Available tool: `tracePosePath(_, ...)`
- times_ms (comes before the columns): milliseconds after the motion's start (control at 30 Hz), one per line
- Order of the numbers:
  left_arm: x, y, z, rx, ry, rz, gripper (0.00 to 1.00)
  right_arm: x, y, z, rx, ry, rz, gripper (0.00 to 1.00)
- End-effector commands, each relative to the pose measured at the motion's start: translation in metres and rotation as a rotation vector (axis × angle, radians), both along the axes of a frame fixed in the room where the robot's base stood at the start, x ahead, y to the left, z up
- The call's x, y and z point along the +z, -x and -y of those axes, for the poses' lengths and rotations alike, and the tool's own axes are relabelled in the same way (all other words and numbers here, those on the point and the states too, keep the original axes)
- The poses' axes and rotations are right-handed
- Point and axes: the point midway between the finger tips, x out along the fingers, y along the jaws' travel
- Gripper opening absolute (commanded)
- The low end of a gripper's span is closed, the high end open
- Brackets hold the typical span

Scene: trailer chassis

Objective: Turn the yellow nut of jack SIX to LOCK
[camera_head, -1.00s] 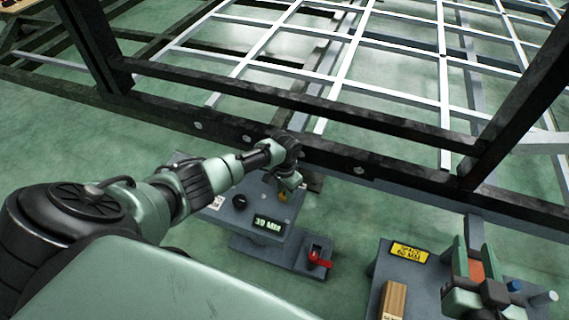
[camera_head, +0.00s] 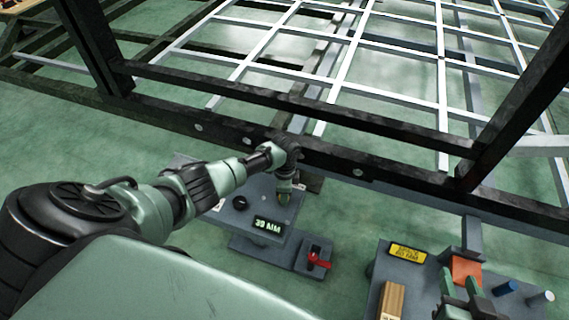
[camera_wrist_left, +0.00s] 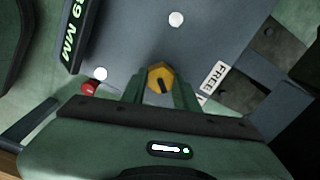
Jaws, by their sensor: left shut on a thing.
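The yellow nut (camera_wrist_left: 158,74) sits on a grey jack plate (camera_wrist_left: 130,40), with a dark mark on its face. My left gripper (camera_wrist_left: 163,88) is shut on the nut, one finger on each side. A white FREE label (camera_wrist_left: 214,76) lies just right of the nut; a second label beside it is mostly hidden by a finger. In the head view my left gripper (camera_head: 285,192) points down onto the jack plate and hides the nut. The jack's display (camera_head: 268,226) reads 39 MM. My right gripper (camera_head: 460,290) has its fingers apart, by an orange pad (camera_head: 466,270).
A red-handled switch (camera_head: 318,261) stands on the lower plate. A second grey unit at right carries a yellow sign (camera_head: 408,252), a wooden block (camera_head: 391,300) and blue (camera_head: 504,288) and white pegs. The dark chassis beam (camera_head: 390,178) runs just behind my left gripper.

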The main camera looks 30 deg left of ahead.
Motion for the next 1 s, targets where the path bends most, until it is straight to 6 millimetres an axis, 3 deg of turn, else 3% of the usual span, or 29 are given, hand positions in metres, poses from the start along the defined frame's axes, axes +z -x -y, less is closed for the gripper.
tracePosePath(667, 0.0006, -0.0010, 0.0012, -0.067, 0.002, 0.002, 0.00, -0.0011, 0.0008, 0.0007, -0.001, 0.002, -0.007, 0.36)
tracePosePath(700, 0.0006, -0.0010, 0.0012, -0.067, 0.002, 0.002, 0.35, -0.0011, 0.0009, 0.0007, -0.001, 0.002, -0.007, 0.36)
tracePosePath(767, 0.0006, -0.0008, 0.0011, -0.067, 0.002, 0.002, 0.52, -0.0011, 0.0009, 0.0007, -0.001, 0.002, -0.007, 0.36)
tracePosePath(1000, 0.0003, -0.0003, 0.0007, -0.066, 0.002, 0.001, 0.52, -0.0011, 0.0010, 0.0006, -0.001, 0.002, -0.007, 0.36)
